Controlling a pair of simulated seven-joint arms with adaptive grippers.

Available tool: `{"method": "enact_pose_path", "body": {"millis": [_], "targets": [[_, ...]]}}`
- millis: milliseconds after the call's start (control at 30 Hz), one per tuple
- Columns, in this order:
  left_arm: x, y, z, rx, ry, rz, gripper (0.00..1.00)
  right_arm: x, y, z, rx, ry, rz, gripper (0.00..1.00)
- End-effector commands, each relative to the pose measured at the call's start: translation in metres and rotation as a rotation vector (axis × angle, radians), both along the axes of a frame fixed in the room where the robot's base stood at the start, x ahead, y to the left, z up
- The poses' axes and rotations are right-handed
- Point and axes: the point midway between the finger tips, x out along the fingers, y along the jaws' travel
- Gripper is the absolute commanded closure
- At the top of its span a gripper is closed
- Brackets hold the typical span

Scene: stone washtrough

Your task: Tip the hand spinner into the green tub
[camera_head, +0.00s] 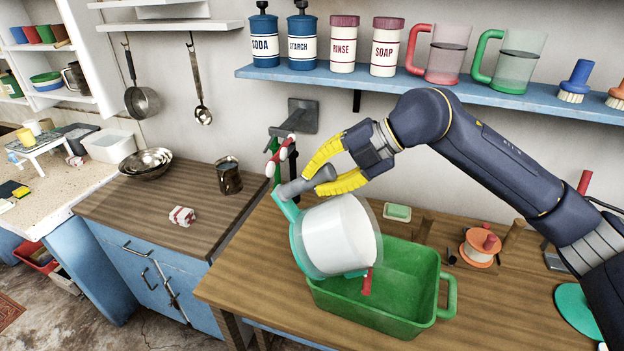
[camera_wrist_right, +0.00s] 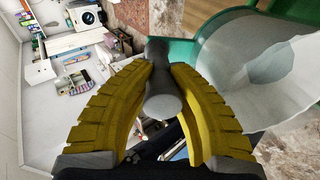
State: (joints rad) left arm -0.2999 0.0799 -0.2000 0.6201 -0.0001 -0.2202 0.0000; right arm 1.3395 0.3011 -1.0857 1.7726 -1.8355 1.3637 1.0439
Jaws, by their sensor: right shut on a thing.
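The hand spinner (camera_head: 335,235), a clear and whitish drum on a teal frame with a grey handle, is tilted over the left part of the green tub (camera_head: 440,312). My right gripper (camera_head: 327,180) has its yellow fingers closed around the grey handle. The wrist view shows the fingers (camera_wrist_right: 165,85) on both sides of the handle, with the clear drum (camera_wrist_right: 255,70) to the right. A small red piece (camera_head: 367,283) shows at the drum's lower right; I cannot tell whether it belongs to the spinner. The drum hides part of the tub. My left gripper is not in view.
A wall tap (camera_head: 290,145) stands close behind the gripper. A soap dish (camera_head: 397,212) and a reel with red and orange parts (camera_head: 480,247) are behind and right of the tub. A blue shelf (camera_head: 400,82) with jars and mugs hangs above. The brown counter at left has free room.

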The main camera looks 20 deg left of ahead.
Motion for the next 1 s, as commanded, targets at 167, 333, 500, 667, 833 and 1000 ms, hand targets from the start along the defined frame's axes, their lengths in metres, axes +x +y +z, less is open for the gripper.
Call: {"method": "enact_pose_path", "body": {"millis": [167, 333, 500, 667, 833, 1000], "targets": [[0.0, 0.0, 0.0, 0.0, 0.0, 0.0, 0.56, 0.001, -0.009, 0.007, 0.051, 0.005, 0.001, 1.0], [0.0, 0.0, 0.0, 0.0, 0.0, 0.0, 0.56, 0.002, -0.015, 0.011, 0.085, 0.011, 0.002, 1.0], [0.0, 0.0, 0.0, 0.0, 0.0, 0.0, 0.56, 0.002, -0.019, 0.014, 0.104, 0.013, 0.002, 1.0], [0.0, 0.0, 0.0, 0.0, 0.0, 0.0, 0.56, 0.002, -0.019, 0.015, 0.11, 0.013, 0.003, 1.0], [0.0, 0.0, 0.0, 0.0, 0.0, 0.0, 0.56, 0.002, -0.019, 0.015, 0.11, 0.013, 0.003, 1.0], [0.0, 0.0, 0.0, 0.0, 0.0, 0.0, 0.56, 0.002, -0.019, 0.015, 0.11, 0.013, 0.003, 1.0]]}}
